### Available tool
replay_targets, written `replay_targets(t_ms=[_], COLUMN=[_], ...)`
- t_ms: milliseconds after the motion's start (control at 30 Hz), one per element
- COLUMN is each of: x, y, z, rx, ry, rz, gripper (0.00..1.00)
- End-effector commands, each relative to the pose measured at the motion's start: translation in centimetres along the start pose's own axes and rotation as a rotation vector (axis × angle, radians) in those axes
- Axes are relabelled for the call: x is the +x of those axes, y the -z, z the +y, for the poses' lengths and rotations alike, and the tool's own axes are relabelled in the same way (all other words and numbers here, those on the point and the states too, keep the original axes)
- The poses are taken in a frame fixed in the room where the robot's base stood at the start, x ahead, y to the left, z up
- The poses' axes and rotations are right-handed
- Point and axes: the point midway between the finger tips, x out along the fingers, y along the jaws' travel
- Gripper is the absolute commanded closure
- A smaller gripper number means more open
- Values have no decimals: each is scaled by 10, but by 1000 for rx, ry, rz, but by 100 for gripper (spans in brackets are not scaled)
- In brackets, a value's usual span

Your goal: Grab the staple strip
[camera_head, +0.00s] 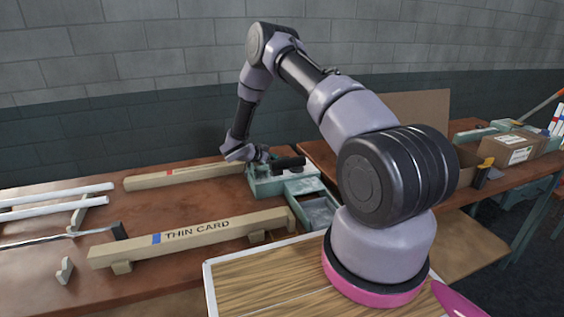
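I cannot make out a staple strip in this view; it may be hidden or too small to tell. My gripper (262,157) is at the far side of the workbench, low over the left end of a teal machine (268,187) with black parts on top. The gripper is small and dark here, so its fingers and anything between them cannot be told. Whether it touches the machine is unclear. A teal tray with a grey inside (318,211) sits at the machine's front right.
White tubes (55,195) and a dark-tipped rod (75,234) lie left. A cardboard box (512,150) stands on the right bench. Brown bench top between the beams is clear.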

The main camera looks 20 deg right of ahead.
Motion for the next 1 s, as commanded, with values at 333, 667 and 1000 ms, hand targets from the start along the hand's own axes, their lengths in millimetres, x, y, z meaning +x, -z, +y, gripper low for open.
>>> replay_targets(t_ms=[333, 667, 1000], x=[-1, -3, -32], y=[0, 4, 58], z=[0, 0, -1], rx=[0, 1, 3], ry=[0, 0, 2], rz=[0, 0, 1], gripper=[100, 100, 100])
